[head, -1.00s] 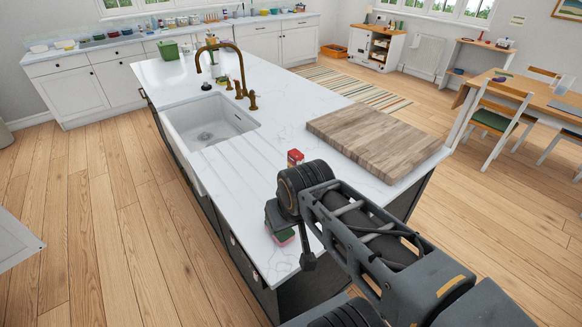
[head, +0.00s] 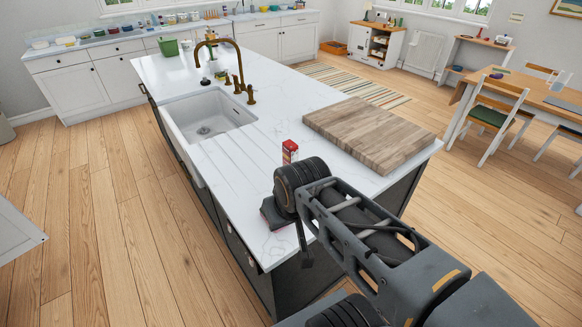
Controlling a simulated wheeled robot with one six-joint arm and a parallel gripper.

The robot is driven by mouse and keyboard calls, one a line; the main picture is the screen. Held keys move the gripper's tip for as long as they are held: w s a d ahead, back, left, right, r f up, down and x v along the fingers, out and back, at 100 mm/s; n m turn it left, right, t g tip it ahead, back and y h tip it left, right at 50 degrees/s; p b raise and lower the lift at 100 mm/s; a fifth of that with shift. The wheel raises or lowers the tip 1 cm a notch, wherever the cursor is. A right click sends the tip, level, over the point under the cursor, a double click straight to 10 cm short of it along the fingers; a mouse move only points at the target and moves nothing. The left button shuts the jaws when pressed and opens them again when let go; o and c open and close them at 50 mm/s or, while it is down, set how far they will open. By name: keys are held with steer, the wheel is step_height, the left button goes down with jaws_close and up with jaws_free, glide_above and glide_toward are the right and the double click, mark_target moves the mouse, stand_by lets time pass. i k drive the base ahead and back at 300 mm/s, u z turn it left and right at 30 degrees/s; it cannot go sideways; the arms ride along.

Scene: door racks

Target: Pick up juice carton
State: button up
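A small red carton (head: 290,150), which looks like the juice carton, stands upright on the white island counter (head: 255,185), left of the wooden board. Its lower part is partly hidden behind the round dark joint of my arm. My gripper (head: 273,214) is low over the near part of the counter, nearer to me than the carton and apart from it in the picture.
A thick wooden board (head: 370,134) lies right of the carton. A sink (head: 208,116) with a brass tap (head: 238,75) is set into the island at left. A green container (head: 168,47) stands at the far end. Wooden floor (head: 90,220) is open at left.

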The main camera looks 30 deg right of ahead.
mark_target(290, 150)
steer(key=k, duration=1.15)
steer(key=u, duration=0.65)
steer(key=i, duration=0.7)
steer(key=u, duration=0.3)
steer(key=i, duration=1.25)
steer(key=z, duration=0.6)
